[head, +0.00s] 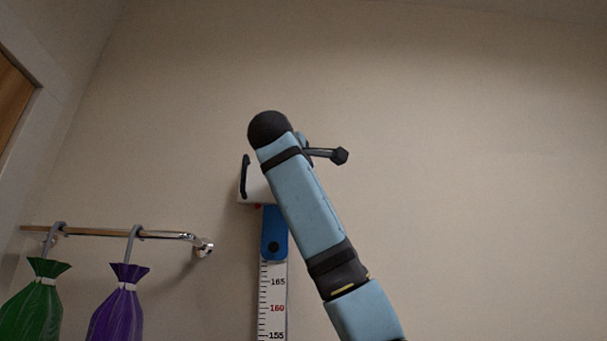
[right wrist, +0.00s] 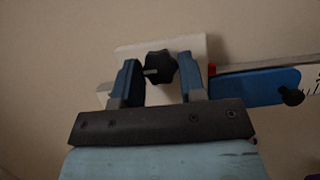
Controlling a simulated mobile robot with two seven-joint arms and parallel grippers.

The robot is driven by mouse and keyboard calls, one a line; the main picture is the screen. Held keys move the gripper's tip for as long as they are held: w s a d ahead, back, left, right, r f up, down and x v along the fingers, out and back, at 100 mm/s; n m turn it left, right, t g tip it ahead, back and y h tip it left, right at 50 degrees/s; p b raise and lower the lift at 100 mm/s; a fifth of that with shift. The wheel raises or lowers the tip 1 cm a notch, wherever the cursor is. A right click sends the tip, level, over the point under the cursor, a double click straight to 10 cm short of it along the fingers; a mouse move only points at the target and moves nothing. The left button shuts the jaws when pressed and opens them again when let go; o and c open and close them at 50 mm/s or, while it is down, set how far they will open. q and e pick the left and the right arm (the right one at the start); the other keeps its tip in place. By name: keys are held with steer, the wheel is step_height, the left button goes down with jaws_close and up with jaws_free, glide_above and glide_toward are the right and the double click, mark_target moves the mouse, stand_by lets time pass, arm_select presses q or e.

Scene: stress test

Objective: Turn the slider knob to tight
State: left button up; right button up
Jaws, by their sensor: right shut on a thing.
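A black, lobed slider knob (right wrist: 160,67) with a pale mark on its left side sits on a white slider block (right wrist: 192,47) in the right wrist view. My right gripper (right wrist: 158,76) has one blue finger on each side of the knob and is shut on it. In the head view the white block (head: 252,188) shows at the top of the measuring scale (head: 273,300), partly covered by my right arm. My right gripper and the lobed knob cannot be made out there. My left gripper is in neither view.
A blue piece (head: 274,228) with a round dark knob joins the scale below the block. A dark rod with a faceted end (head: 340,156) sticks out right of my arm. A rail (head: 110,233) at left holds a green bag (head: 35,300) and a purple bag (head: 118,305).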

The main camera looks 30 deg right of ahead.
steer(key=shift+r, duration=0.1)
steer(key=o, duration=0.9)
steer(key=b+v, duration=0.2)
steer(key=v, duration=1.2)
steer(key=shift+d, duration=0.1)
